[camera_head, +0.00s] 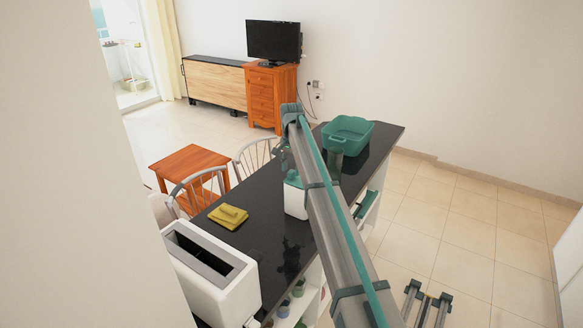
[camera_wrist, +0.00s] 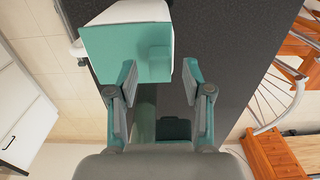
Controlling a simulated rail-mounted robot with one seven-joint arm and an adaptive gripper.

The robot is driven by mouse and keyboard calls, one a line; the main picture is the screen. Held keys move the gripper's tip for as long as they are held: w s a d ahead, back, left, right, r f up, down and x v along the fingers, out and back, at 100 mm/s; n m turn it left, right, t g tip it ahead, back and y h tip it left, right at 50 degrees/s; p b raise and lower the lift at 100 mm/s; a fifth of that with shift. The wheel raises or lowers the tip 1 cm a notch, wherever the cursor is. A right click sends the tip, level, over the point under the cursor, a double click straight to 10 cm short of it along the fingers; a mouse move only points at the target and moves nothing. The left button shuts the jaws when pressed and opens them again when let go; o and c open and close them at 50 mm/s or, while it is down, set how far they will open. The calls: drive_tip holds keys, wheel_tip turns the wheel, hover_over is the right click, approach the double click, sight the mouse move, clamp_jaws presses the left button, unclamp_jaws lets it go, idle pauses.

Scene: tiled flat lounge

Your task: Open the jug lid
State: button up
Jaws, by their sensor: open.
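A white jug (camera_head: 295,202) with a teal lid (camera_head: 293,179) stands on the dark counter, partly hidden behind my arm in the head view. In the wrist view the square lid (camera_wrist: 115,58) lies just beyond my fingertips, with a small raised block on its right part. The white jug body (camera_wrist: 125,12) shows above it. I cannot tell whether the lid is fully down. My gripper (camera_wrist: 158,76) is open, with its two fingers apart and nothing held between them. The gripper is largely hidden by my arm in the head view.
A teal tub (camera_head: 348,133) and a greenish vessel (camera_head: 335,163) stand at the counter's far end. A yellow cloth (camera_head: 228,216) and a white toaster (camera_head: 210,275) are nearer. Chairs (camera_head: 200,190) line the left side. The dark counter (camera_head: 262,240) is bare between cloth and jug.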

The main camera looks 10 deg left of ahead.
drive_tip(key=shift+f, duration=0.55)
clamp_jaws()
